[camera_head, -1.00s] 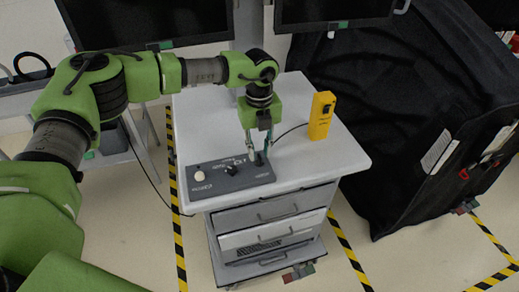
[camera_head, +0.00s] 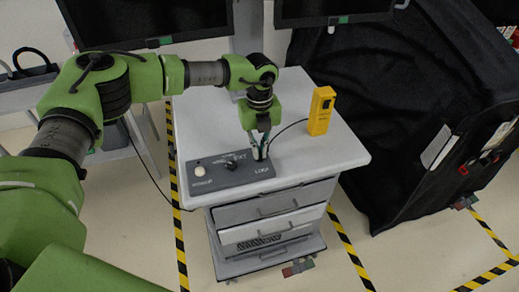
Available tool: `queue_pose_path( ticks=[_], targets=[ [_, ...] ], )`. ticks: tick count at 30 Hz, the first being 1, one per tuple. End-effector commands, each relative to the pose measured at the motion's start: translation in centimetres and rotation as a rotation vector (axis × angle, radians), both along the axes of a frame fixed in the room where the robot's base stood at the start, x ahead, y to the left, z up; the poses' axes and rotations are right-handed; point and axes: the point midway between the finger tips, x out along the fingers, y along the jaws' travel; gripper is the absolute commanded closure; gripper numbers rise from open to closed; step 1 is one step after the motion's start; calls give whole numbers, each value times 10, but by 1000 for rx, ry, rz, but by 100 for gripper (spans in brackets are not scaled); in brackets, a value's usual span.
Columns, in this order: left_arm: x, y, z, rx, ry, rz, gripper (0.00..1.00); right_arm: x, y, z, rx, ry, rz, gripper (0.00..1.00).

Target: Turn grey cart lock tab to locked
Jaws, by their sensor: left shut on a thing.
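The grey cart (camera_head: 350,160) stands in the middle, with drawers in its front. A dark control panel (camera_head: 205,185) lies on its top, with a pale button, a black knob (camera_head: 231,165) and a label that seems to read LOCK at its right end. My left gripper (camera_head: 260,155) points down at that end, shut on a small tab above the label. The fingers hide most of the tab, so I cannot tell its position. A red and green tab (camera_head: 298,268) also shows at the cart's foot. My right gripper is not in view.
A yellow box (camera_head: 321,110) with a black cable stands on the cart top, right of my gripper. A black covered cart (camera_head: 400,130) stands at the right. Dark screens (camera_head: 140,20) are at the back. Yellow-black tape (camera_head: 343,245) marks the floor.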

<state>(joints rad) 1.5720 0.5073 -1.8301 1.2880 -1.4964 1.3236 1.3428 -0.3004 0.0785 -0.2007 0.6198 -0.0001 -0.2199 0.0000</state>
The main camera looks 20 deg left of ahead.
Motion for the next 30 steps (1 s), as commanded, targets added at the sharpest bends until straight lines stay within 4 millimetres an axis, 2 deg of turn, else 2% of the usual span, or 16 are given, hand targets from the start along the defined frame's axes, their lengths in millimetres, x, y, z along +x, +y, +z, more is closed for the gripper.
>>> queue_pose_path(
  ticks=[11,30],
  targets=[
    [0,-1,-3,-4,-2,-220,100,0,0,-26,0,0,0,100],
    [1,0,-3,-1,-2,-826,100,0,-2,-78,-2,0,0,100]
  ],
)
